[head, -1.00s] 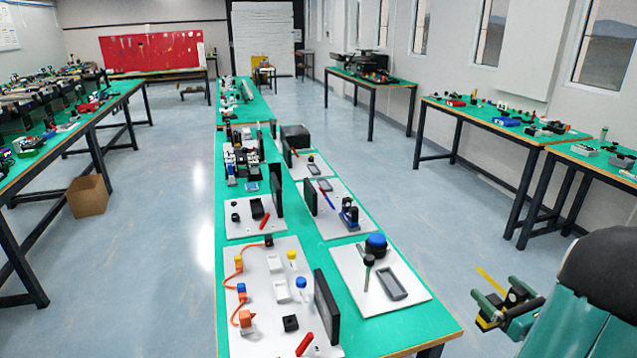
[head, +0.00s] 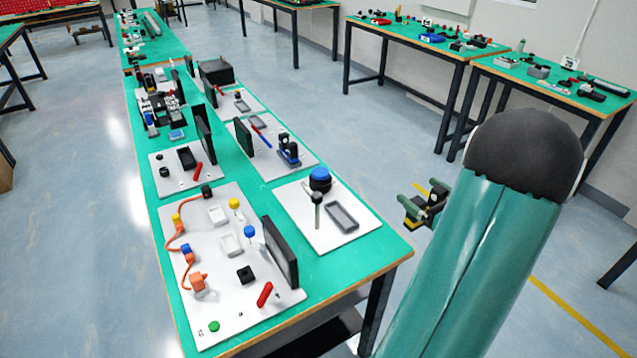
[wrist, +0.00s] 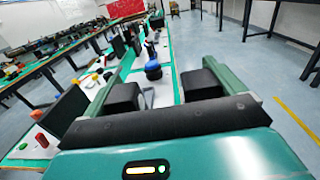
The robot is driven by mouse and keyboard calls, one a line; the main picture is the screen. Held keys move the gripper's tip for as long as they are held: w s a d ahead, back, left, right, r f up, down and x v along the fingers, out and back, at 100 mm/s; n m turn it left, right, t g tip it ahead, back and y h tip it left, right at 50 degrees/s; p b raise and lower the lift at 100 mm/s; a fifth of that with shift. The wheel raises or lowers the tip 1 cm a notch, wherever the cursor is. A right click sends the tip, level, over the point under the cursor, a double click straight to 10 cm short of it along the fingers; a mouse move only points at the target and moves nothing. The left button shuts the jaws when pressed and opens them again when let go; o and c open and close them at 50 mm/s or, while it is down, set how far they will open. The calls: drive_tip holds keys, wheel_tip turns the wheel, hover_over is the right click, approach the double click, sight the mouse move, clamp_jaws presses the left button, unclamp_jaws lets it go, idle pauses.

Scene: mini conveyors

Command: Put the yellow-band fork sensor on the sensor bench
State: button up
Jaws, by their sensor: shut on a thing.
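My gripper (head: 417,207) is off the right edge of the near green table (head: 372,248), over the floor in the head view. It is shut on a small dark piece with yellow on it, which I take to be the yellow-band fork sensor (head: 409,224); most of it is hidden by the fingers. In the wrist view the two black finger pads of my gripper (wrist: 163,90) stand apart, and the held piece is not clear between them. I cannot tell which surface is the sensor bench.
The near table carries a white board (head: 225,318) with an orange cable and yellow and blue capped parts. Another board (head: 352,238) holds a blue knob (head: 320,179) and grey tray. Upright black panels (head: 281,252) rise between boards. More benches (head: 540,95) stand right; floor between is clear.

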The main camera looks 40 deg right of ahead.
drive_tip(key=w+a+f, duration=0.3)
drive_tip(key=f, duration=0.1)
drive_tip(key=w+a+f, duration=0.2)
drive_tip(key=a+f, duration=0.2)
drive_tip(key=w+a+f, duration=0.3)
drive_tip(key=f, duration=0.1)
drive_tip(key=shift+w+a, duration=0.3)
drive_tip(key=shift+f, duration=0.5)
drive_tip(key=shift+f, duration=0.15)
drive_tip(key=o, duration=0.8)
drive_tip(key=shift+c, duration=0.2)
